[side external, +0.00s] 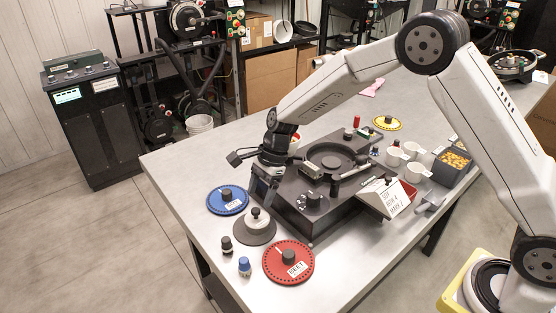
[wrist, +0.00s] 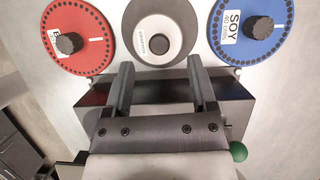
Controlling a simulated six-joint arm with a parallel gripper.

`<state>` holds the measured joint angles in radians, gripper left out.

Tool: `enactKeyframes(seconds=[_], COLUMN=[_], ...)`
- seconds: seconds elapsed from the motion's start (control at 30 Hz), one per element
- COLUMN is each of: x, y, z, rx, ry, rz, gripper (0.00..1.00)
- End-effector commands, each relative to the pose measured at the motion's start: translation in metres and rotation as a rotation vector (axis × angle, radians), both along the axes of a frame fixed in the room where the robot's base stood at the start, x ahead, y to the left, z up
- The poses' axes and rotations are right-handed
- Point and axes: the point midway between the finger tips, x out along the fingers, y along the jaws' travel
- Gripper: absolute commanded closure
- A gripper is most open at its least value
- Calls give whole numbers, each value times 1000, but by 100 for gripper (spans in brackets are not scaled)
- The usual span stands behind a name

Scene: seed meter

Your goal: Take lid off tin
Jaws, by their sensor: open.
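The tin (side external: 256,226) stands on the table in front of the dark machine, a pale round body over a wide dark base with a dark knob on top. In the wrist view the tin (wrist: 181,24) is at the top centre, with lettering that looks like "GRAPHITE" beside the knob of its lid (wrist: 157,44). The lid appears to be on. My gripper (side external: 262,190) is above the machine's near left edge, behind the tin and apart from it. In the wrist view my gripper (wrist: 158,75) has its two fingers wide apart with nothing between them.
A blue disc (side external: 227,200) and a red disc (side external: 288,262) lie on either side of the tin. A black knob (side external: 226,244) and a blue-topped knob (side external: 244,265) stand in front. The seed machine (side external: 290,205) sits behind. White cups (side external: 410,150) are farther right.

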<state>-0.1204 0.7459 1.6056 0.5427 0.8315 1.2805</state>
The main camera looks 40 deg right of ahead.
Motion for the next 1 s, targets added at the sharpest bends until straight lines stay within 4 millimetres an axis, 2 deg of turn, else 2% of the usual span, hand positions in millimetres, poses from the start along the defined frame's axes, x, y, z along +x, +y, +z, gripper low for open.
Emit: enactKeyframes(seconds=[0.23,0.63,1.0], x=[-1,-2,-2], y=[4,18,19], z=[-9,-46,-48], rx=[0,-1,-1], ry=[1,0,-1], rz=[0,1,1], gripper=[27,27,27])
